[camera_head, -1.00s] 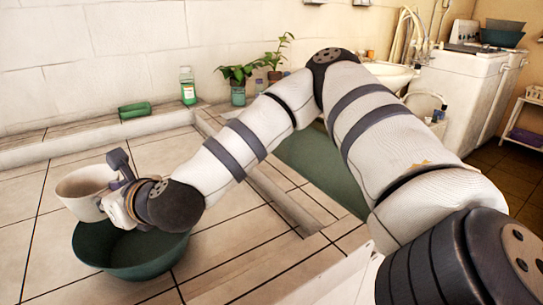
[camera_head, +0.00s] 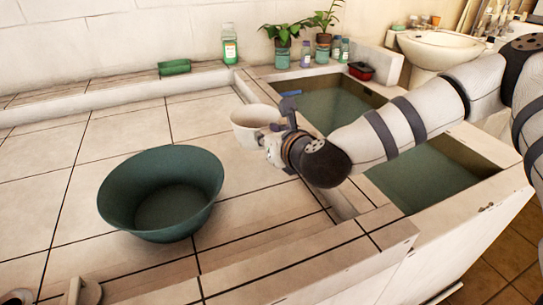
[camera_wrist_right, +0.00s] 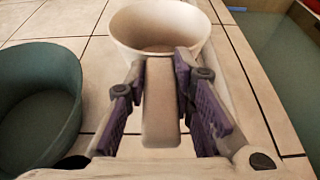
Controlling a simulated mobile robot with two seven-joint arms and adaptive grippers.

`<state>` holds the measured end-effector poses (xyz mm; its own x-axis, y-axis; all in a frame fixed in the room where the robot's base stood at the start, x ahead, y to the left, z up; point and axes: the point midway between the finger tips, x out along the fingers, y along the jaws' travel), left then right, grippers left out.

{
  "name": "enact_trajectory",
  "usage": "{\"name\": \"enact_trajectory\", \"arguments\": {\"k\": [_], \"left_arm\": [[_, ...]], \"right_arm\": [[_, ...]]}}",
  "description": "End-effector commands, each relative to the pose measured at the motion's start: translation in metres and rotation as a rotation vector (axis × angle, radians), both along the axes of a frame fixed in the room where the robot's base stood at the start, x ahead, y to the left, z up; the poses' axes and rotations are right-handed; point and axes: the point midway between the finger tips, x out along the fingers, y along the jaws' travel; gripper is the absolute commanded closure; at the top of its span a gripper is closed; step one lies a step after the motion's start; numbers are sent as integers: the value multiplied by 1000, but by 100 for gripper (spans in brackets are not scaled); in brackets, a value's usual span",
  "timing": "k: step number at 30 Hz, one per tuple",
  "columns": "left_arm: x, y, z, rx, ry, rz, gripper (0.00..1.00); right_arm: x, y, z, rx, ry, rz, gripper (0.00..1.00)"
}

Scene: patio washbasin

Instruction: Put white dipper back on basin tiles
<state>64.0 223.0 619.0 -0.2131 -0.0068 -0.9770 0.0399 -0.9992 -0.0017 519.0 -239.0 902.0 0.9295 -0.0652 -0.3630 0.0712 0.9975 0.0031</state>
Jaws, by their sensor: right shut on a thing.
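The white dipper (camera_head: 252,125) is upright at the right part of the pale basin tiles (camera_head: 110,128), beside the edge of the water basin. My right gripper (camera_head: 279,130) is shut on its handle (camera_wrist_right: 161,105); in the right wrist view the handle runs between the two purple-padded fingers and the round cup (camera_wrist_right: 157,28) opens beyond them. Whether the dipper's base touches the tiles I cannot tell. My left gripper is not in view.
A green bowl (camera_head: 160,195) stands on the tiles left of the dipper. Two water-filled basins (camera_head: 330,104) lie to the right. A green block (camera_head: 174,67), a bottle (camera_head: 229,45) and potted plants (camera_head: 283,45) line the back ledge. Tiles behind the bowl are clear.

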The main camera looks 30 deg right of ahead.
Motion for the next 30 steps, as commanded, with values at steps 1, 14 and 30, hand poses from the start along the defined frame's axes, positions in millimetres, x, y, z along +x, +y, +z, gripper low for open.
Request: {"name": "enact_trajectory", "arguments": {"k": [1, 14, 30], "left_arm": [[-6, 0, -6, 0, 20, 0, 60], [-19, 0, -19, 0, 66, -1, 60], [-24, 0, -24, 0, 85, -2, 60]], "right_arm": [[6, -5, -19, -2, 12, -2, 100], [38, -25, -68, -2, 10, 2, 100], [38, -25, -92, 0, 3, 2, 64]]}}
